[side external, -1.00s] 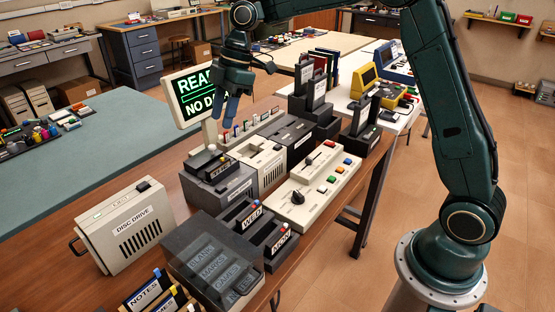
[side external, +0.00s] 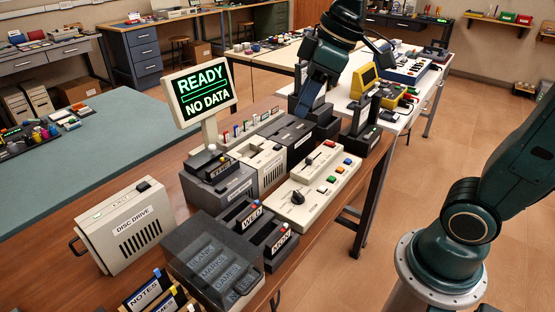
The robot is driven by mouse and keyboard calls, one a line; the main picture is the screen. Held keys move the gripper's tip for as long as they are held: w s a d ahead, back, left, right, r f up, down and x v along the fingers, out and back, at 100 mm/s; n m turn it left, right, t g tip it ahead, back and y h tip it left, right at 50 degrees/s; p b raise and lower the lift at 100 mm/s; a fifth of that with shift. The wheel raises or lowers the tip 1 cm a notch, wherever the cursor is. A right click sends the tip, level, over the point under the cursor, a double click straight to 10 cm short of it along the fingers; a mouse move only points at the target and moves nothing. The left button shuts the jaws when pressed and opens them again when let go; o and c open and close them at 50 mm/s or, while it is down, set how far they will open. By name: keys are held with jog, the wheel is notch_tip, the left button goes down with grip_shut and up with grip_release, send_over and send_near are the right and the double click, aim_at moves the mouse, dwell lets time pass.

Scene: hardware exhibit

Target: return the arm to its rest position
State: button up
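My gripper (side external: 308,97) points down above the far end of the wooden bench, in front of the dark upright holders there. Its fingers overlap the dark holders behind them, and I cannot tell the gap between them or whether anything is held. My arm rises from its base at the lower right, and its upper part leaves the picture at the right edge. The sign (side external: 202,93) reads "READY NO DATA" and is in full view.
The wooden bench (side external: 185,195) carries a disc drive (side external: 125,228), a cream control panel (side external: 312,190) with a knob and coloured buttons, a dark clear-lidded case (side external: 212,262) and label trays (side external: 260,228). A white table (side external: 405,118) with a yellow device (side external: 366,85) stands behind. The floor at right is clear.

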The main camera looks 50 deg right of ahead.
jog(key=s+d+f+m, duration=0.1)
jog(key=s+f+m, duration=0.1)
jog(key=s, duration=0.4)
jog(key=s+d+f+m+t+h, duration=0.1)
jog(key=s+d+f+m, duration=0.1)
jog(key=s, duration=0.5)
jog(key=shift+d+m+t+h, duration=0.25)
jog(key=shift+m+t+h, duration=0.05)
jog(key=shift+m, duration=0.6)
jog(key=shift+w, duration=0.1)
jog(key=shift+c, duration=0.2)
